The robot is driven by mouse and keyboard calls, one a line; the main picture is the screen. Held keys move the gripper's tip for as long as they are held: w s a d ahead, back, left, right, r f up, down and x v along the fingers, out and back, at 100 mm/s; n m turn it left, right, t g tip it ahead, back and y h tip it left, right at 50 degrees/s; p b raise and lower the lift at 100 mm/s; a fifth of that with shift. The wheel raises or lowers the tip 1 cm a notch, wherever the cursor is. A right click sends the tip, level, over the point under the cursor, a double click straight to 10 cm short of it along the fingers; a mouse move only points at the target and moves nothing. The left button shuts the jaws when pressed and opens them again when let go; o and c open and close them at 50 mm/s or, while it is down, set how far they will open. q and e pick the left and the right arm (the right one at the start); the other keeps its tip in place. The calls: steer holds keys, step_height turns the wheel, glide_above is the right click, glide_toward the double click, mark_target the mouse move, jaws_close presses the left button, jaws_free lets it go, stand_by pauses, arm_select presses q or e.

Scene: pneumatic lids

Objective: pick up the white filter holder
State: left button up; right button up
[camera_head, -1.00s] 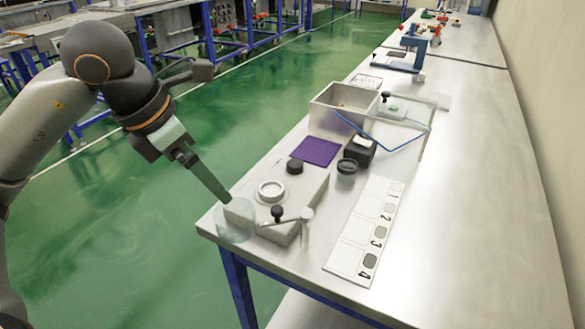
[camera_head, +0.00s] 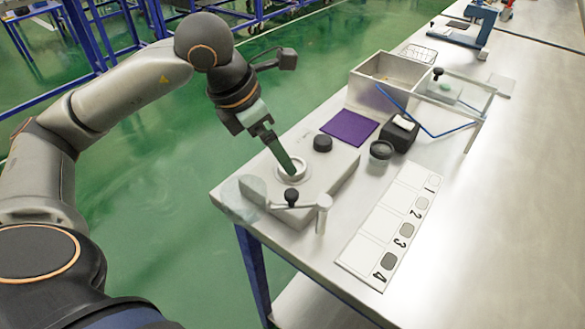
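The white filter holder looks like the round white ring (camera_head: 301,165) on top of a grey box-shaped device (camera_head: 330,178) near the table's front left corner. My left gripper (camera_head: 289,170) points down, its narrow fingers seen edge-on, with the tips at the ring's opening. The fingers hide part of the ring, and I cannot tell whether they touch it or are apart. A clear round lid (camera_head: 240,196) is at the device's left end. A black knob (camera_head: 291,197) and a metal clamp lever (camera_head: 323,208) stand at its front side. My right gripper is not in view.
A black cap (camera_head: 322,143) sits on the device's rear part. Behind are a purple mat (camera_head: 350,127), a black box (camera_head: 400,133), a dark round jar (camera_head: 381,152) and an open metal bin (camera_head: 366,92).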

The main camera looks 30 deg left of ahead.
mark_target(300, 165)
arm_select(q)
steer(key=x, duration=0.5)
steer(key=shift+w+d+r, duration=0.1)
steer(key=shift+w+d, duration=0.1)
steer(key=shift+w, duration=0.1)
steer(key=shift+c, duration=0.3)
steer(key=c, duration=1.4)
